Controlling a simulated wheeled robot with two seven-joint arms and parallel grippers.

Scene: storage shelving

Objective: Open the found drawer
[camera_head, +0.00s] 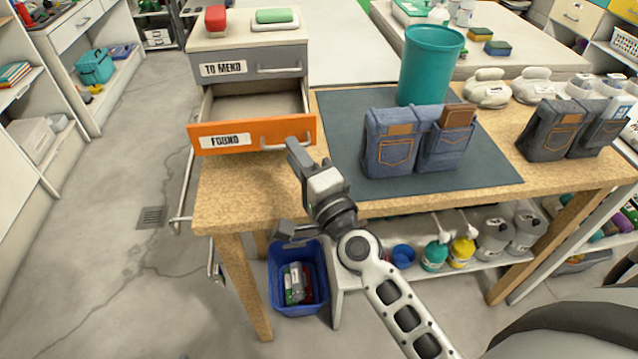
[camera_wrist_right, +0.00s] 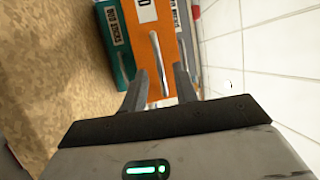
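The orange drawer (camera_head: 210,139) labelled FOUND stands pulled out of the small cabinet on the workbench, with its empty-looking inside showing. It also shows in the right wrist view (camera_wrist_right: 148,50). Its pale bar handle (camera_head: 288,145) is on the right part of its front. My right gripper (camera_head: 299,158) is at the right end of that handle. In the right wrist view its two fingers (camera_wrist_right: 161,80) are apart, with the handle (camera_wrist_right: 160,70) between them and gaps on the sides. I cannot tell whether either finger touches it. My left gripper is not in view.
The grey TO MEND drawer (camera_head: 235,67) above is shut. A teal drawer (camera_wrist_right: 113,40) sits beside the orange one in the right wrist view. A denim organiser (camera_head: 390,145) and a teal bin (camera_head: 430,65) stand on the dark mat (camera_head: 340,115). A blue crate (camera_head: 297,255) is below.

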